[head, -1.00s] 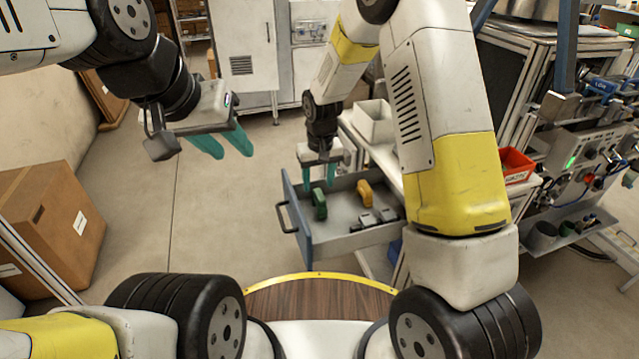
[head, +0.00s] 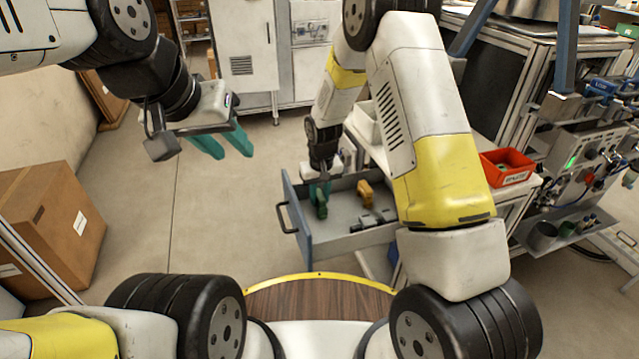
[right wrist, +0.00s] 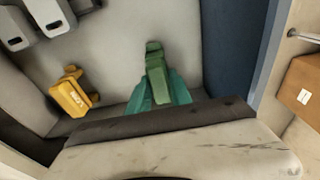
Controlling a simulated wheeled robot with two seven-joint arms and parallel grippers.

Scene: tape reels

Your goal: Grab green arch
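The green arch (head: 321,210) stands in the open grey drawer (head: 345,244), near its left end. My right gripper (head: 319,188) is down at the arch. In the right wrist view, its teal fingers (right wrist: 159,92) lie against both sides of the green arch (right wrist: 156,66), with no clear gap. The fingers hide the arch's lower part. The arch appears to be still at drawer-floor height. My left gripper (head: 222,144) is open and empty, in the air above the floor at the left.
A yellow arch-like piece (head: 365,194) stands right of the green arch, and also shows in the right wrist view (right wrist: 73,95). Grey pieces (right wrist: 47,14) lie beyond it. The blue drawer front (head: 297,222) is close on the left. A red bin (head: 507,167) sits on the bench.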

